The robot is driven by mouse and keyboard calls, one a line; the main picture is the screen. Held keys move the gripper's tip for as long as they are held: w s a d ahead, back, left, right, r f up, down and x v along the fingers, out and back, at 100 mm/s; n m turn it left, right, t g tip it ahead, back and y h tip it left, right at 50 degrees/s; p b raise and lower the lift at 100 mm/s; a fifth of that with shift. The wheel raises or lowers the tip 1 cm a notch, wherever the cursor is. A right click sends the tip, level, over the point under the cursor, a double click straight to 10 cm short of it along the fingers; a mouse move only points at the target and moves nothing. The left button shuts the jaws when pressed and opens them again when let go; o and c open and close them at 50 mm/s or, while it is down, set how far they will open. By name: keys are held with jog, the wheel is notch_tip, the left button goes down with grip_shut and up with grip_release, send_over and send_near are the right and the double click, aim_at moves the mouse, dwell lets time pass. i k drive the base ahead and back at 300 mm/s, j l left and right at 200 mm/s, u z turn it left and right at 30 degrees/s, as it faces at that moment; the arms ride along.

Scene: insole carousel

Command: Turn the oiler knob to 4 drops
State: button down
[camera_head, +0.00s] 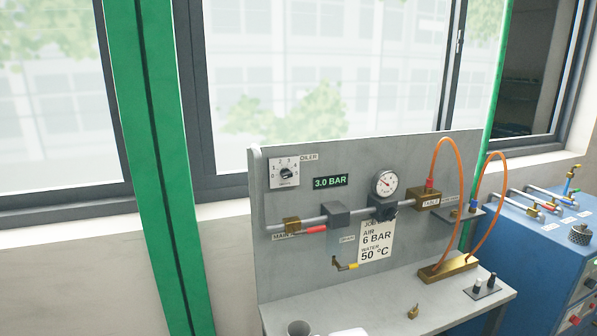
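The oiler knob (287,173) is a small black dial on a white plate marked with numbers, at the upper left of a grey panel (268,210). The label OILER stands at the plate's upper right. The knob's pointer is too small to read surely. My gripper is not in view.
The panel carries a 3.0 BAR display (330,182), a round gauge (385,183), pipes with red and yellow handles, and a job card (376,240). Orange hoses (462,180) arch at the right. A grey cup (299,328) stands on the shelf. A blue machine (550,245) stands at right.

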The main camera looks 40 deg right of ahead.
aim_at(285, 173)
jog(key=z, duration=0.85)
